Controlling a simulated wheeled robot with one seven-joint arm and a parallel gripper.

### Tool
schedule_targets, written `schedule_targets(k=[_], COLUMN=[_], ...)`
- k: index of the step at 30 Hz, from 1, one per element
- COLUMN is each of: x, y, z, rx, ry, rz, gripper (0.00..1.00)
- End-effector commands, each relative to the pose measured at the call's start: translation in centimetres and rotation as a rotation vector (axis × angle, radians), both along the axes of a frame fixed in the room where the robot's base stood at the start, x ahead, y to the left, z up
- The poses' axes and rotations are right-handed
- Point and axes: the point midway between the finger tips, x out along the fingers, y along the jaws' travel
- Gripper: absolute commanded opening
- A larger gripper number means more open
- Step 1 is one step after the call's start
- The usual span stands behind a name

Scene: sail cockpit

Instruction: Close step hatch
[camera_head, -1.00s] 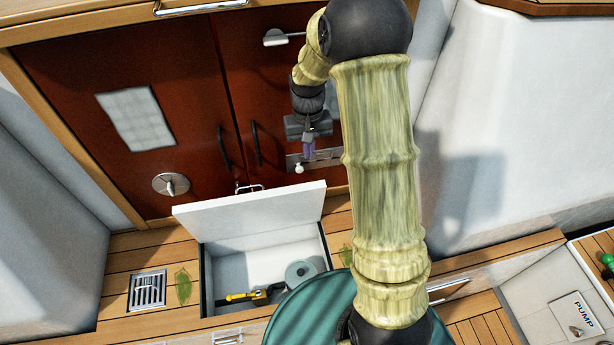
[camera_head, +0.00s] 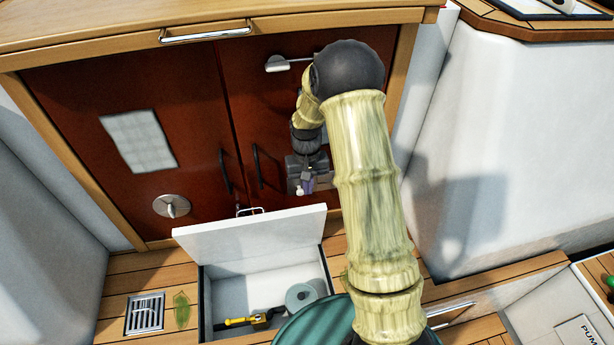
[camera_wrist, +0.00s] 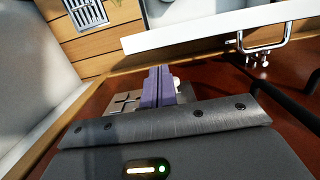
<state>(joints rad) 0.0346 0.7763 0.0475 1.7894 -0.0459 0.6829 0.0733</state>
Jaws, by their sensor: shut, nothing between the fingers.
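The step hatch has a white lid (camera_head: 250,235) standing raised, tilted back over an open white-walled compartment (camera_head: 262,292). A metal handle (camera_head: 249,211) is on the lid's back side; it also shows in the wrist view (camera_wrist: 265,40), along with the lid's white edge (camera_wrist: 215,30).
A yellow-and-black tool (camera_head: 250,319) and a pale round roll (camera_head: 300,296) lie in the compartment. Red cabinet doors (camera_head: 190,105) with dark handles stand behind the lid. A drain grate (camera_head: 145,314) is in the wooden deck at left. White walls flank both sides.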

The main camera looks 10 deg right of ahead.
Motion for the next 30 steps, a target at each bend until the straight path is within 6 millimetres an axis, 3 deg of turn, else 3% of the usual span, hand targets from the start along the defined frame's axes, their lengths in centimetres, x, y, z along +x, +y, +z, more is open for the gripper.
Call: schedule_targets(k=[6, 10, 30], x=[-0.4, -0.5, -0.4], y=[0.0, 0.0, 0.5], z=[-3.4, -4.5, -4.8], rx=[-0.001, -0.001, -0.002], ry=[0.003, 0.001, -0.028], rz=[0.001, 0.002, 0.010], gripper=[0.00, 0.00, 0.00])
